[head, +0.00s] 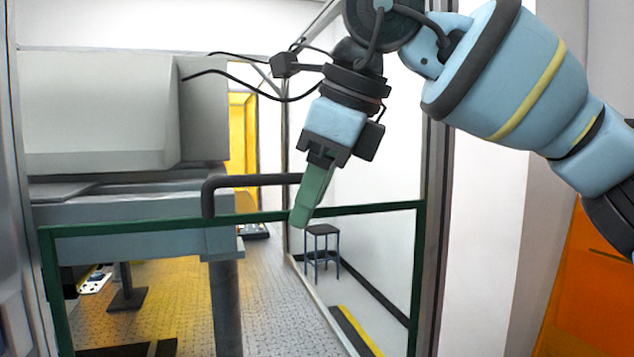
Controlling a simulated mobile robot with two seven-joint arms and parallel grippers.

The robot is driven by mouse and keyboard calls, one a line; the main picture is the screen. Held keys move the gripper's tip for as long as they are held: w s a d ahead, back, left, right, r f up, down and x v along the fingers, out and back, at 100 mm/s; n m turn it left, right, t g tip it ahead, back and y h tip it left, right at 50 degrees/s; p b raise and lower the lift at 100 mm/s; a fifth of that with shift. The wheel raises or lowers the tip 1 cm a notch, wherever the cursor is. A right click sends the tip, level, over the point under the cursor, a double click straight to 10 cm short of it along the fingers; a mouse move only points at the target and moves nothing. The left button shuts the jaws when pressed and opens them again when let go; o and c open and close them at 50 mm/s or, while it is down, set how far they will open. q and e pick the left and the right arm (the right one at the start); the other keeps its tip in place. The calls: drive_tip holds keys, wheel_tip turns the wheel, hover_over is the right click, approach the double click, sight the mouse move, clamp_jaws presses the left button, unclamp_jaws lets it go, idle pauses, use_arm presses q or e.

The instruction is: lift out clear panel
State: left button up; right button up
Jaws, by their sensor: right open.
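The clear panel (140,226) is a see-through sheet with a dark green edge along its top and both sides. It stands upright across the lower part of the view, and its lower end is cut off by the picture. My right gripper (301,217) comes down from the upper right with its green fingers at the panel's top edge, right of the middle. The fingers overlap that edge in the picture; I cannot tell whether they touch it. The gripper is open and holds nothing visible. My left gripper is not in view.
Grey upright posts stand at the far left (12,180) and right (436,210) of the panel. Behind it are a large grey machine (100,110), a curved dark pipe (250,181) and a small stool (322,231). An orange surface (590,280) is at lower right.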

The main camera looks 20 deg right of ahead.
clamp_jaws()
drive_tip(key=shift+r, duration=0.15)
idle(0.5)
wheel_tip(320, 180, up, 14)
drive_tip(key=shift+f, duration=0.25)
idle(3.0)
drive_tip(key=shift+s, duration=0.15)
